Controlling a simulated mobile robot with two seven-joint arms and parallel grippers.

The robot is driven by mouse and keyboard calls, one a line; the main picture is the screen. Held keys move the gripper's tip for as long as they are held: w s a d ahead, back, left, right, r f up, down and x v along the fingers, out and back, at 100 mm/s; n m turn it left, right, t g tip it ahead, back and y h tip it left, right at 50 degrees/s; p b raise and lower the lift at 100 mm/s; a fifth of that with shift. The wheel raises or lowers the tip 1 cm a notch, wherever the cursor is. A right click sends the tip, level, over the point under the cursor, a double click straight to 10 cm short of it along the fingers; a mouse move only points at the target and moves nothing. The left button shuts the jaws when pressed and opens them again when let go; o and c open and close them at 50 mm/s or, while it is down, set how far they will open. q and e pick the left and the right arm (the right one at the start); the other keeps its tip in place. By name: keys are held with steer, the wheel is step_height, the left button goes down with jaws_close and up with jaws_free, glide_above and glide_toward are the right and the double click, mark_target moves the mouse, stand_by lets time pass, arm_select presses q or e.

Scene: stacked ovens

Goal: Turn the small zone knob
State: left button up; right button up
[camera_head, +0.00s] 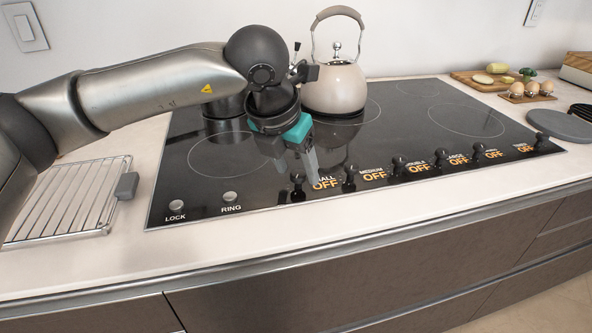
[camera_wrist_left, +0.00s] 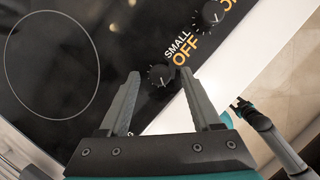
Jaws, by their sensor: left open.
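The small zone knob (camera_head: 297,183) is a black round knob on the front edge of the black cooktop (camera_head: 225,195). In the left wrist view the knob (camera_wrist_left: 159,76) sits beside the label SMALL and an orange OFF. My left gripper (camera_head: 299,170) is open, with its fingers pointing down at this knob. In the left wrist view my left gripper (camera_wrist_left: 160,74) has one fingertip on each side of the knob, with gaps; contact cannot be told. A dark and teal part at the right of that view looks like my right gripper (camera_wrist_left: 240,105); its jaws are unclear.
Several more black knobs, such as the medium one (camera_head: 349,178), run rightward, each with an orange OFF. LOCK (camera_head: 176,205) and RING (camera_head: 230,197) buttons lie left. A kettle (camera_head: 335,88) stands behind the gripper. A wire rack (camera_head: 72,200) lies left of the cooktop.

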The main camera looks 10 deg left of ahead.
arm_select(q)
steer(key=shift+f, duration=0.2)
jaws_close()
stand_by(0.5)
